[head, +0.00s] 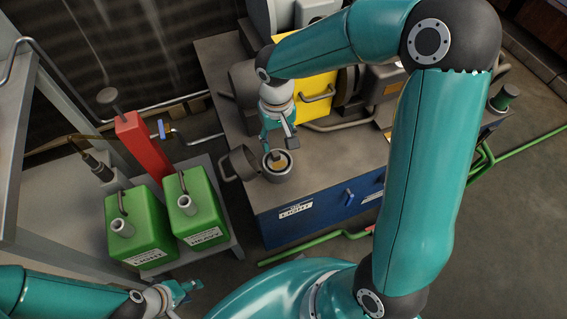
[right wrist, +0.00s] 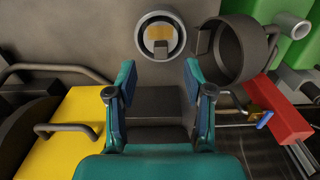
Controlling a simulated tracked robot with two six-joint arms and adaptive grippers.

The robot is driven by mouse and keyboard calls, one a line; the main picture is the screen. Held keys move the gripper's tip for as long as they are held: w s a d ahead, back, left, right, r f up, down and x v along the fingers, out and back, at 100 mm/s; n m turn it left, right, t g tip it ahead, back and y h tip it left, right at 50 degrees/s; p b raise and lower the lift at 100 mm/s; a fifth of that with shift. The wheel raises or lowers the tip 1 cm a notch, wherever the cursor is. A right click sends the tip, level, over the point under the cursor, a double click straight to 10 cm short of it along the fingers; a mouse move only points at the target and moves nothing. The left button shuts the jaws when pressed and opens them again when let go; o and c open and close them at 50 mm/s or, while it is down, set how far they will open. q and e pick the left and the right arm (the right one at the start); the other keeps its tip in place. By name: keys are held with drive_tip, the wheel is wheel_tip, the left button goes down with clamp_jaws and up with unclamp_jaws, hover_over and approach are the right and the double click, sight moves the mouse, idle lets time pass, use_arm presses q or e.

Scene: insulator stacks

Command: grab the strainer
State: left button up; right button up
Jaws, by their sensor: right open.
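The strainer (head: 279,164) appears as a round piece with a tan centre, seated inside a grey cylindrical housing on the bench. In the right wrist view the strainer (right wrist: 159,33) is at the top middle, with a small dark block at its lower edge. My right gripper (head: 279,140) is just behind and above the housing in the head view. In the right wrist view my right gripper (right wrist: 160,76) is open, with nothing between its fingers. My left gripper (head: 182,292) is low at the left, away from the bench, and too small to read.
A round open cap (head: 240,162) stands beside the housing on its left. A yellow box (head: 316,88) with a handle is behind my right gripper. Green cans (head: 142,232) and a red post (head: 142,148) stand left of the bench. The bench top right of the housing is clear.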

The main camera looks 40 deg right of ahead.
sight(278, 162)
wheel_tip(278, 162, down, 8)
drive_tip(key=shift+w+f+b, duration=0.15)
drive_tip(key=shift+b, duration=0.4)
drive_tip(key=shift+c, duration=0.2)
clamp_jaws()
